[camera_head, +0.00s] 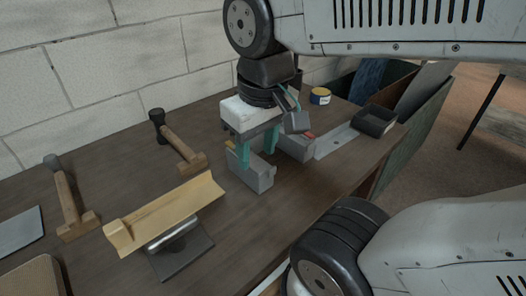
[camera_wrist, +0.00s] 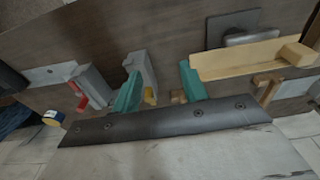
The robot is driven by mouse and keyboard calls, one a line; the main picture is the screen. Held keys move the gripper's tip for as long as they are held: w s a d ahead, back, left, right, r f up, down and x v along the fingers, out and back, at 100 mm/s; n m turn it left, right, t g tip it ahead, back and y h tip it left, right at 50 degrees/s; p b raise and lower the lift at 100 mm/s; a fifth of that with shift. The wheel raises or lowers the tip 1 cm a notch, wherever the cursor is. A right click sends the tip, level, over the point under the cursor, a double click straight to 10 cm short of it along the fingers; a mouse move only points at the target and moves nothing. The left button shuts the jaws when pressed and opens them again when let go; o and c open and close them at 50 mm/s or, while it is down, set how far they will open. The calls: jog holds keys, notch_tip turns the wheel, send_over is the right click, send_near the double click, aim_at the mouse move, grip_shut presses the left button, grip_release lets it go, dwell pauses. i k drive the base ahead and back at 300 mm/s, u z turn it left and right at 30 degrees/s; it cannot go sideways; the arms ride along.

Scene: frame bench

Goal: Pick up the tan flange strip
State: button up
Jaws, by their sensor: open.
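The tan flange strip (camera_head: 165,213) is a long, pale tan angled piece. It lies tilted across a rounded metal block on a dark plate (camera_head: 184,258), left of my gripper. In the wrist view the strip (camera_wrist: 235,60) shows at the upper right, beside my right-hand finger and apart from it. My gripper (camera_head: 257,158) has teal fingers, spread apart with nothing held. It hangs over a grey block with a yellow tab (camera_head: 252,175), right of the strip. In the wrist view my gripper (camera_wrist: 160,84) shows that grey block beside the left-hand finger.
Two wooden-handled hammers (camera_head: 178,142) (camera_head: 68,203) lie behind and left of the strip. A yellow-labelled tin (camera_head: 320,97) stands at the back.

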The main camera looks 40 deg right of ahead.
aim_at(127, 235)
jog(key=z, duration=0.05)
jog(key=k, duration=0.5)
jog(key=z, duration=1.25)
jog(key=k, duration=1.1)
jog(key=u, duration=1.3)
